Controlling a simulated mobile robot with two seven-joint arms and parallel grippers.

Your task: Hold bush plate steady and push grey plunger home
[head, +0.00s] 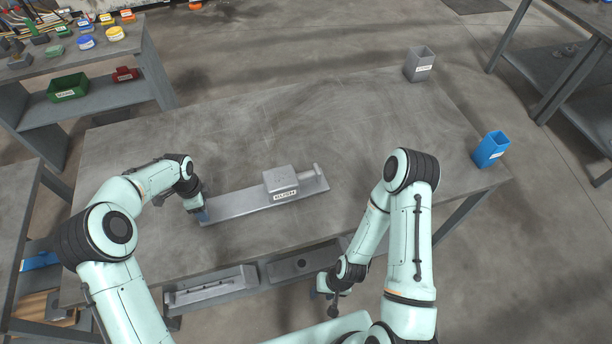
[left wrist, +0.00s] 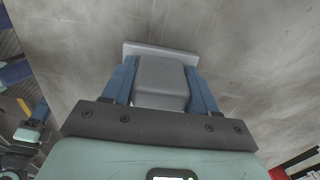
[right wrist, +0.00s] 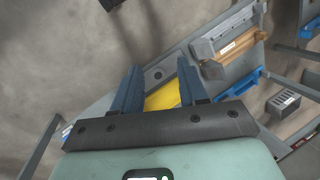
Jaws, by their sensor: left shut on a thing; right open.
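The long grey bush plate (head: 240,203) lies on the grey table, with a labelled grey block (head: 281,181) on top of it. The grey plunger (head: 318,172), a short thin rod, stands out at the plate's right end; I cannot tell how far in it is. My left gripper (head: 203,214) is at the plate's left end. In the left wrist view its blue fingers are shut on both sides of a grey end piece (left wrist: 162,80) of the plate. My right gripper (head: 326,292) is low by the table's front edge, away from the plate. In the right wrist view it (right wrist: 158,88) is open.
A grey bin (head: 419,64) stands at the table's far right corner and a blue bin (head: 490,149) at its right edge. Grey trays (head: 212,287) sit below the front edge. A yellow thing (right wrist: 163,96) shows beyond my right fingers. The table behind the plate is clear.

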